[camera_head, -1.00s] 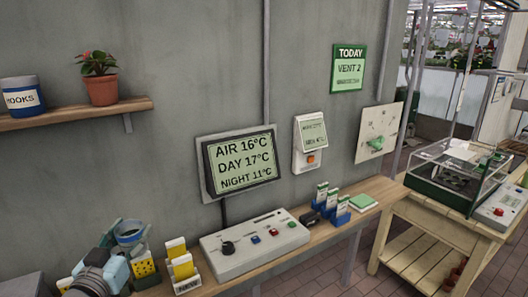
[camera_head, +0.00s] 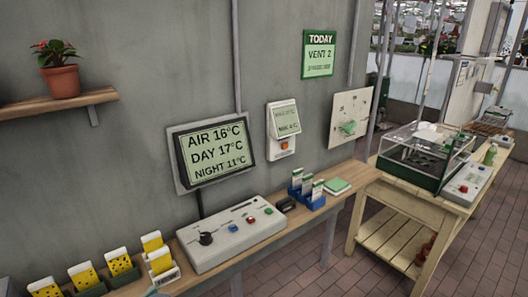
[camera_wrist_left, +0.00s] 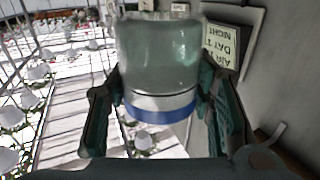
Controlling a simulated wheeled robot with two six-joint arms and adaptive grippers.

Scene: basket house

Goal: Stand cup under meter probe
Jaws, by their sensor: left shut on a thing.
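My left gripper (camera_wrist_left: 160,88) is shut on a clear greenish cup (camera_wrist_left: 160,55) with a blue band, one finger on each side of it. The cup looks empty. The wrist picture is upside down, so the blue band is at the cup's upper end. In the head view the cup and left gripper are out of the picture. I cannot make out the meter probe for sure; at the far right, a bench holds a clear case (camera_head: 425,150) and a grey unit with a red button (camera_head: 466,186). My right gripper is in neither view.
A wall shelf-bench (camera_head: 330,215) carries a grey control box (camera_head: 225,245), card holders (camera_head: 307,193) and yellow cards (camera_head: 118,262). A display (camera_head: 214,150) hangs above. The wooden table (camera_head: 395,205) stands right of it. Tiled floor (camera_head: 310,277) in front is clear.

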